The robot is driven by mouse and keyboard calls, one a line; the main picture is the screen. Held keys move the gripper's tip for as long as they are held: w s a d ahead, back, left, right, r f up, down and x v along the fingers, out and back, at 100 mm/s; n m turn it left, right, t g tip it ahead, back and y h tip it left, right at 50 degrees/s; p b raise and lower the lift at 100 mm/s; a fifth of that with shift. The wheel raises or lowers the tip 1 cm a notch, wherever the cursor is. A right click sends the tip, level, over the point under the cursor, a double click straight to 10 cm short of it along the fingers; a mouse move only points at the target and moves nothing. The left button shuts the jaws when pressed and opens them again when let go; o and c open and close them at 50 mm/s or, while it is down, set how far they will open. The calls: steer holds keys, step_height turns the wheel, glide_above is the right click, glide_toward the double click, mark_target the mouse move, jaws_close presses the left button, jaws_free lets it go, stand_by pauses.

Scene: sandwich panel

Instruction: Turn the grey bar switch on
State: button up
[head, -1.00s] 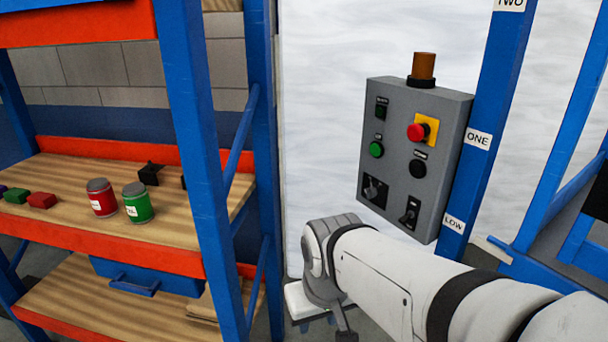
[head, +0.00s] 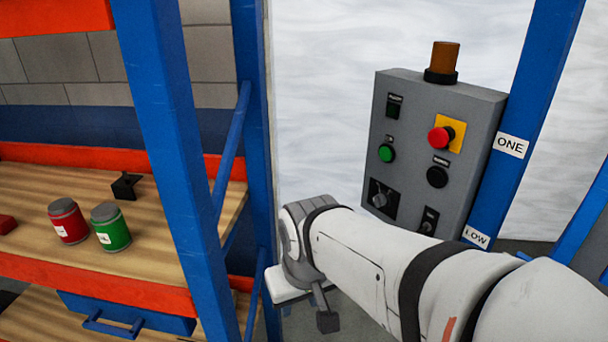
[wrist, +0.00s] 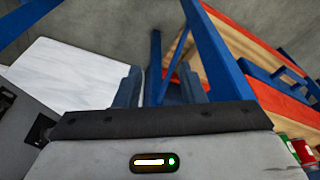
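The grey control panel (head: 440,140) is fixed to a blue post right of centre in the head view. Low on it, at left, a switch with a greyish bar-like handle (head: 379,200) sits on a black plate. A smaller black-plated switch (head: 429,221) is to its right, partly cut off by my arm. I cannot read the bar's exact setting. In the wrist view, my gripper (wrist: 160,88) has its two fingers apart with nothing between them. It points away from the panel, whose edge (wrist: 15,115) shows at left. The fingers are hard to make out in the head view.
The panel also has a red button (head: 441,137) on yellow, a green button (head: 387,153), a black button (head: 437,177) and an amber lamp (head: 443,60). At left, a blue-orange shelf (head: 150,265) holds a red can (head: 68,222) and a green can (head: 110,228).

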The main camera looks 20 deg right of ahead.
steer(key=shift+o, duration=1.4)
steer(key=shift+w+d+f, duration=0.1)
steer(key=shift+d+f, duration=0.1)
steer(key=shift+d, duration=0.05)
steer(key=shift+o, duration=0.5)
steer(key=w+d+f+n+g+h+b, duration=0.1)
steer(key=w+d+f+n+g+h, duration=0.1)
steer(key=d, duration=0.5)
steer(key=shift+w+f+n+g+h, duration=0.3)
steer(key=shift+w+n+h, duration=0.3)
steer(key=shift+n+h, duration=0.35)
steer(key=n+t+h+b, duration=0.3)
steer(key=n+h+b, duration=0.1)
steer(key=n+h, duration=1.15)
glide_toward(379, 201)
steer(key=r+n+y, duration=0.1)
steer(key=y, duration=0.1)
steer(key=w+d+p, duration=0.1)
steer(key=d, duration=0.6)
steer(key=shift+w+d+r, duration=0.15)
steer(key=shift+w+d, duration=0.2)
